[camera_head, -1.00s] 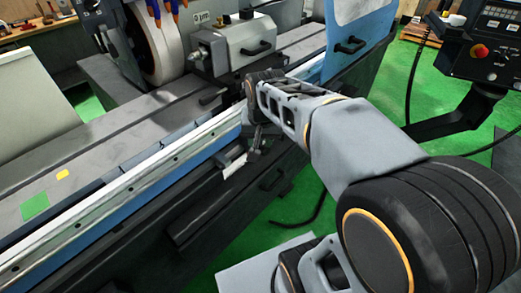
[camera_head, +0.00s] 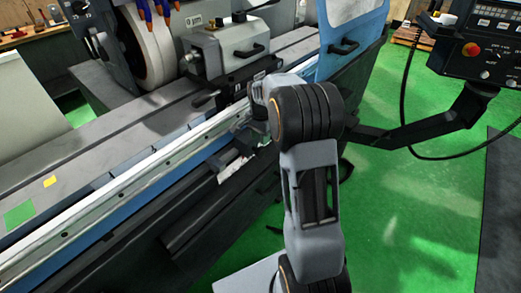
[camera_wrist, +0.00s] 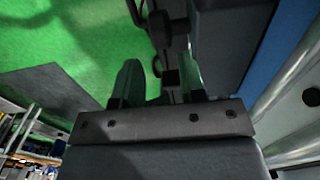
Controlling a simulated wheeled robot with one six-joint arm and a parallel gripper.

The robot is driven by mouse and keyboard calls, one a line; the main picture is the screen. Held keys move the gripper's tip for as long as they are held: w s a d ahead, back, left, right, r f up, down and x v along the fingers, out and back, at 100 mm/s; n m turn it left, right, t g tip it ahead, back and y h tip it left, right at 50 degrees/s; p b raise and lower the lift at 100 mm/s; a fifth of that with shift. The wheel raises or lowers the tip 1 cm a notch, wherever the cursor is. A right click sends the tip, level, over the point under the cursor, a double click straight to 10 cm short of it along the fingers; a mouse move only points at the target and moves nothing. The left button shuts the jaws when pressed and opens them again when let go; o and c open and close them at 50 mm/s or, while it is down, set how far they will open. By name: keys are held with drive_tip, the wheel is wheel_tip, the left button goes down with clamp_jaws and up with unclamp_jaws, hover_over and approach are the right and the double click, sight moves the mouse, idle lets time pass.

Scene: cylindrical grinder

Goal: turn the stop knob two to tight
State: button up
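My gripper (camera_wrist: 159,82) shows in the wrist view with its two dark green fingers spread apart and nothing seen held between them. A small dark block (camera_wrist: 171,78) shows beyond the gap, near the right finger, with a dark lever-like part (camera_wrist: 160,28) above it. I cannot tell whether either is stop knob two. In the head view my wrist is at the grinder's front rail (camera_head: 165,165), and my arm hides the gripper's fingers and part of the machine front there. A light bracket-like part (camera_head: 232,168) sits on the front just left of my wrist.
A blue-edged guard (camera_head: 350,45) is at the back right. The control panel (camera_head: 485,50) hangs on a dark arm at right. Green floor (camera_head: 410,205) is clear at right.

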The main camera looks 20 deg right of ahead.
sight(260, 149)
wheel_tip(260, 149, down, 7)
drive_tip(key=shift+r, duration=0.1)
idle(0.3)
drive_tip(key=shift+c, duration=0.2)
